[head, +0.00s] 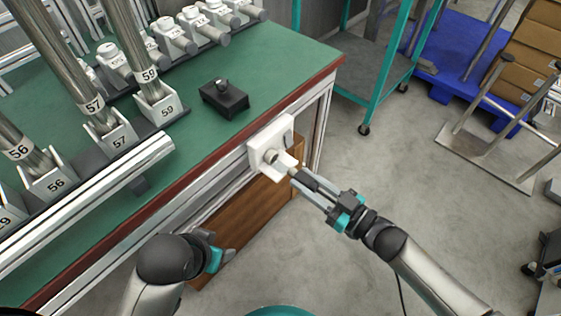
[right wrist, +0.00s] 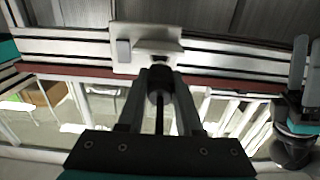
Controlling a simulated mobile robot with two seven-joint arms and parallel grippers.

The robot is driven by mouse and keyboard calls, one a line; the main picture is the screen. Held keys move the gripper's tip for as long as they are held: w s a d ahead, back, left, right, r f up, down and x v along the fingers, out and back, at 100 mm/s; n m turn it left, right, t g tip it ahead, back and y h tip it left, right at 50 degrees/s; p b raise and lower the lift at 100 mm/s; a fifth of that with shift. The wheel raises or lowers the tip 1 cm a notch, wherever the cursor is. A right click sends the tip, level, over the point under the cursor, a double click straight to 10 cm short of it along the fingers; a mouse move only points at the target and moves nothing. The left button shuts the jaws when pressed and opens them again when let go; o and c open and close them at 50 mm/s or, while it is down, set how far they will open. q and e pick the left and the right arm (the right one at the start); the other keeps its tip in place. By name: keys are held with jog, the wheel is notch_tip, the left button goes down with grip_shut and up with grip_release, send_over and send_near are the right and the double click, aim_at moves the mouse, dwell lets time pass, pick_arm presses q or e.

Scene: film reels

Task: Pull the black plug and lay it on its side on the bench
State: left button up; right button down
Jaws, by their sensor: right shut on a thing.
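The black plug (right wrist: 158,82) is between the fingers of my right gripper (right wrist: 158,100), which is shut on it; its dark cable runs back between the fingers. In the head view my right gripper (head: 299,177) reaches the front of the white socket box (head: 284,133) on the bench's front rail. The plug's front end is close against the box, which also shows in the right wrist view (right wrist: 146,50); I cannot tell whether it is seated. My left gripper (head: 212,250) is empty, low before the bench front. Its fingers look apart in the right wrist view (right wrist: 307,80).
The green bench top (head: 270,75) has free room right of a small black block with a knob (head: 226,99). Numbered holders with metal tubes (head: 115,140) fill its left side. A teal cart (head: 378,75) and a blue pallet (head: 445,60) stand beyond.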

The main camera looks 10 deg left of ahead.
jog(key=shift+p+v, duration=0.3)
jog(key=shift+v, duration=0.65)
